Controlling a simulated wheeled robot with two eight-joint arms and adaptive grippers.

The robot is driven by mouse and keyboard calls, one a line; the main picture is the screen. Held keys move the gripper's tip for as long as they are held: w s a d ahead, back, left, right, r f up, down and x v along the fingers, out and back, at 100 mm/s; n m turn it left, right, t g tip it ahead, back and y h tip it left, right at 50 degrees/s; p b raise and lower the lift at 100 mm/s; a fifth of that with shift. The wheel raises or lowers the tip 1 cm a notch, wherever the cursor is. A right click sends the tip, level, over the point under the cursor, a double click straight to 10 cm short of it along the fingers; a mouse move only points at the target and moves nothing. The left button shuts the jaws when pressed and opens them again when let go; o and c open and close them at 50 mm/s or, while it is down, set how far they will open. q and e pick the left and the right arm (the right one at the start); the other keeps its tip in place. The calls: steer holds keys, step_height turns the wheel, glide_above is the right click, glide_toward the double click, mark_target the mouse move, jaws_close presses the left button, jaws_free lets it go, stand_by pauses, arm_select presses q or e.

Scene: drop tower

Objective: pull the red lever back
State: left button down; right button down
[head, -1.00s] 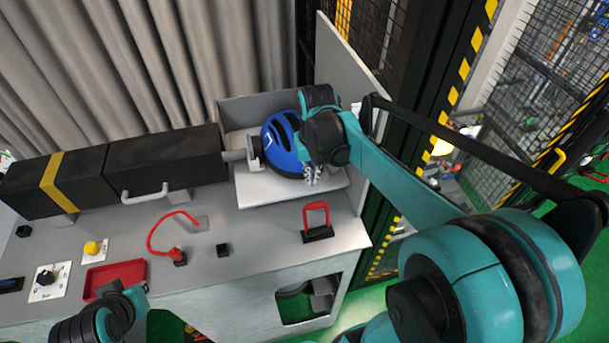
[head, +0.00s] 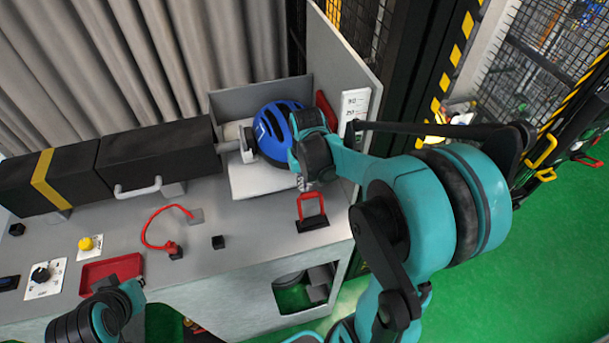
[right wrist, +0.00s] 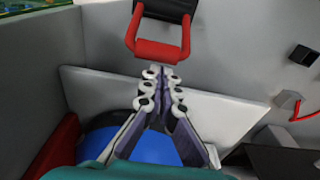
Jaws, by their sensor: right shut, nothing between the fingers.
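The red lever (head: 312,206) is a U-shaped red handle on a black base, on the grey bench top near its right front. It also shows at the top of the right wrist view (right wrist: 158,48), handle end toward me. My right gripper (head: 304,184) is just behind the lever, pointing down, beside the blue helmet. In the right wrist view its fingers (right wrist: 162,92) are together and empty, with their tips close to the red crossbar; I cannot tell whether they touch it. My left gripper (head: 130,293) is at the lower left, its fingers hidden.
A blue helmet (head: 270,128) sits on the white plate (head: 262,182) by the black ram (head: 157,160). A red cable (head: 150,226), red tray (head: 111,271) and yellow button (head: 88,243) lie left. A grey panel (head: 340,70) stands right, with a red part (head: 326,110) near it.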

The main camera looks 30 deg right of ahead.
steer(key=shift+f, duration=0.55)
steer(key=shift+s, duration=0.1)
